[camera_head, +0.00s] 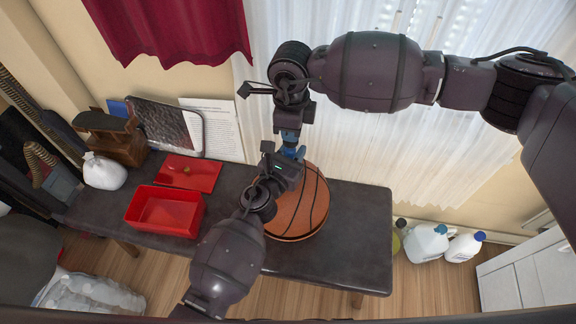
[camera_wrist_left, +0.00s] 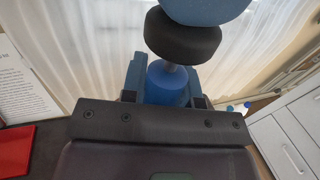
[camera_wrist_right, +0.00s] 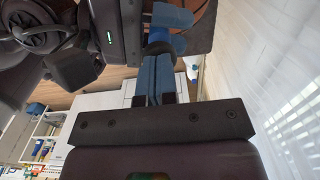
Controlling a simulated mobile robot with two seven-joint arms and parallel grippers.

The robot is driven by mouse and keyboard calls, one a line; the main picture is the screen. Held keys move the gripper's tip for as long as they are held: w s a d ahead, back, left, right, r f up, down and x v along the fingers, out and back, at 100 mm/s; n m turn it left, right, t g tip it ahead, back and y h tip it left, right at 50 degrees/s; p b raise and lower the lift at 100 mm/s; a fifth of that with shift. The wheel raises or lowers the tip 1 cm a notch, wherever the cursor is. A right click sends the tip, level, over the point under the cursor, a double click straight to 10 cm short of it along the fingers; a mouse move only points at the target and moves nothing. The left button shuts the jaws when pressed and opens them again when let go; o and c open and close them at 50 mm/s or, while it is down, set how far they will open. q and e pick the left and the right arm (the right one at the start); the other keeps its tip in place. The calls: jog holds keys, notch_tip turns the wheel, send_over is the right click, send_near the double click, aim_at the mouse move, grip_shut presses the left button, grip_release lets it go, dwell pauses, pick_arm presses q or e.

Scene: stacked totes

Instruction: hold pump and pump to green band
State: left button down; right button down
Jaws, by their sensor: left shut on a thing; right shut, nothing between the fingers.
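The pump (camera_wrist_left: 168,86) shows in the left wrist view as a blue cylinder with a thin metal rod, a black collar and a rounded blue part above. My left gripper (camera_head: 294,153) is shut on its blue cylinder. In the head view the pump is mostly hidden between my grippers, above the basketball. My right gripper (camera_head: 289,134) points down just above the left one. Its blue fingers (camera_wrist_right: 157,78) are shut together with nothing between them, close to blue parts near my left gripper; contact cannot be told. No green band is visible.
A large orange basketball (camera_head: 305,205) sits on the dark table (camera_head: 345,240) below the grippers. Jugs (camera_head: 428,244) stand on the floor to the right. The table's right end is clear.

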jog(key=shift+f, duration=0.45)
jog(key=shift+r, duration=3.2)
jog(key=shift+f, duration=0.15)
